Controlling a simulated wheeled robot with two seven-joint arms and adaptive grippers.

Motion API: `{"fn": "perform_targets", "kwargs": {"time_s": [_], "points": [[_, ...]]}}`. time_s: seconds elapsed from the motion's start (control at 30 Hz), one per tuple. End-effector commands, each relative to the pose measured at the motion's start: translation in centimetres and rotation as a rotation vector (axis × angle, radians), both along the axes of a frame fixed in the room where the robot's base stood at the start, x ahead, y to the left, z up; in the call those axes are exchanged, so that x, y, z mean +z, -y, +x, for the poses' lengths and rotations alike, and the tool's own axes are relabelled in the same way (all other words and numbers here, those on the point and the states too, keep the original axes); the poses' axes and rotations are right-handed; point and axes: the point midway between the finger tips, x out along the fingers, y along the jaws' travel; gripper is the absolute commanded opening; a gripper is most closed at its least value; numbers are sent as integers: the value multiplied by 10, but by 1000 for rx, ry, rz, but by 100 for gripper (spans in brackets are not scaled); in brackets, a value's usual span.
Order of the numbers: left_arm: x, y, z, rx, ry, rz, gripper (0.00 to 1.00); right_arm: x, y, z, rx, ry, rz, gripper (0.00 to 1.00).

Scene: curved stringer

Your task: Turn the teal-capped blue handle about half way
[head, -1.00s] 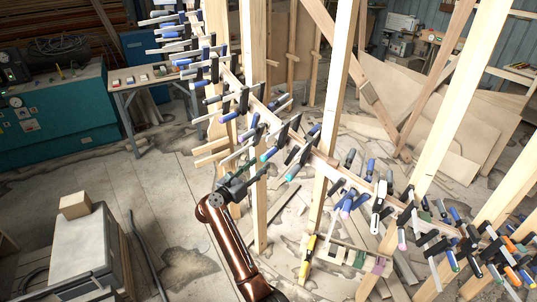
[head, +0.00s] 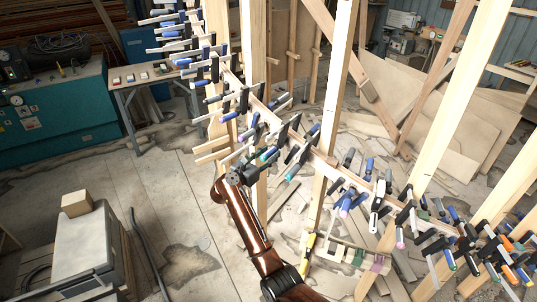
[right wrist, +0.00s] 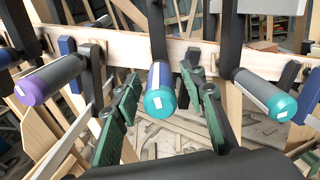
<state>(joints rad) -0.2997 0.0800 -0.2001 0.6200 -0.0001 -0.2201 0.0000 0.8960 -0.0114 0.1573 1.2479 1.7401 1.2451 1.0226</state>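The blue handle with a teal cap (right wrist: 160,92) points toward the camera in the middle of the right wrist view. My right gripper (right wrist: 161,78) is open, with one green-padded finger on each side of this handle. Gaps show between the pads and the handle, so it is not gripped. In the head view my right gripper (head: 243,173) is at the clamp row beside an upright post, its fingers partly hidden. I cannot tell for sure which teal cap in the head view is this handle. My left gripper is not in view.
A grey handle with a teal cap (right wrist: 272,98) is close on the right, and a purple-capped one (right wrist: 45,80) on the left. Clamps line the curved wooden stringer (head: 325,163). Wooden posts (head: 253,90) stand among them.

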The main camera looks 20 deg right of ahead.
Motion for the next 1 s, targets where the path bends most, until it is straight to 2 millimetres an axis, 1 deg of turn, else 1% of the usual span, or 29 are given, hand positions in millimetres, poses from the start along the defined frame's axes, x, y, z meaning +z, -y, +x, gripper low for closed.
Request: {"fn": "perform_targets", "kwargs": {"time_s": [0.07,0.6,0.83,1.0], "points": [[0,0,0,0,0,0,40,0,0,0,0,0,0,37],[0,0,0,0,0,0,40,0,-1,0,0,0,-1,0],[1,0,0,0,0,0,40,0,-1,0,1,-9,-5,0],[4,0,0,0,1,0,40,1,-1,0,0,-52,-28,0]]}}
